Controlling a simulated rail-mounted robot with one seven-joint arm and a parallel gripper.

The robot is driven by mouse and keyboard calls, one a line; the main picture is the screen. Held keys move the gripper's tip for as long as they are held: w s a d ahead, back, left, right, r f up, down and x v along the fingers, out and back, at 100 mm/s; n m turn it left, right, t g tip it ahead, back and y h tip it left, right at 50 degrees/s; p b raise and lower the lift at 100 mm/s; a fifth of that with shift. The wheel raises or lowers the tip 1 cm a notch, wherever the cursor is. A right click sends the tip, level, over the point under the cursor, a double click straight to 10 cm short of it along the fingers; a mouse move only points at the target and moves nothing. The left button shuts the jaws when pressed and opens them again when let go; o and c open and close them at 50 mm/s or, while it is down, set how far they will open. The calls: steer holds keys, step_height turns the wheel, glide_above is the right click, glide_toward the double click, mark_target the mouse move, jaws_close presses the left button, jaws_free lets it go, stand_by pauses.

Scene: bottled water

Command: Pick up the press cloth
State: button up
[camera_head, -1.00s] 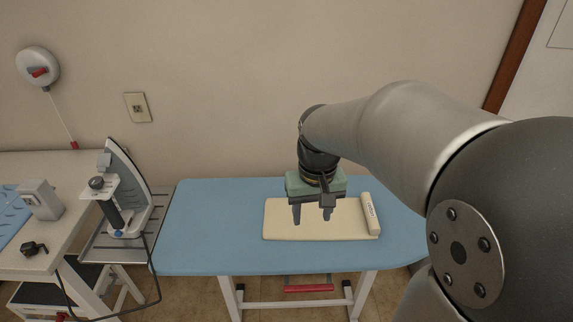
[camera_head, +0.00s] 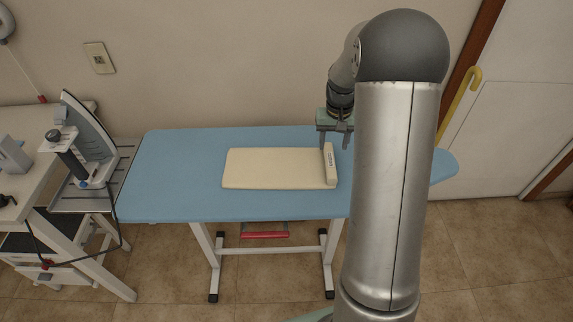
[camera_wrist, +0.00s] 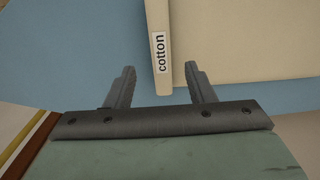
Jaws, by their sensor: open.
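The press cloth (camera_head: 275,168) is a flat cream cloth lying on the blue ironing board (camera_head: 180,190). A raised cream strip (camera_head: 329,164) with a small label stands along its right end. In the wrist view the strip (camera_wrist: 160,20) shows the label "cotton", with the flat cloth (camera_wrist: 240,40) to its right. My gripper (camera_head: 335,146) is above the board at the strip's end. In the wrist view my gripper (camera_wrist: 160,82) is open and empty, and the strip's near end reaches between its two fingertips in the picture. I cannot tell the height gap. My arm hides part of the board's right side.
An iron (camera_head: 85,140) rests on a metal stand (camera_head: 80,200) left of the board, its cord hanging down. A white table (camera_head: 40,170) is at the far left. A yellow hooked handle (camera_head: 461,100) is by the door at right. The board's left part is bare.

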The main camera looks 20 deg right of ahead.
mark_target(330, 160)
steer(key=shift+w+f+p, duration=0.1)
steer(key=shift+f+p, duration=0.5)
steer(key=shift+f, duration=2.65)
jaws_close()
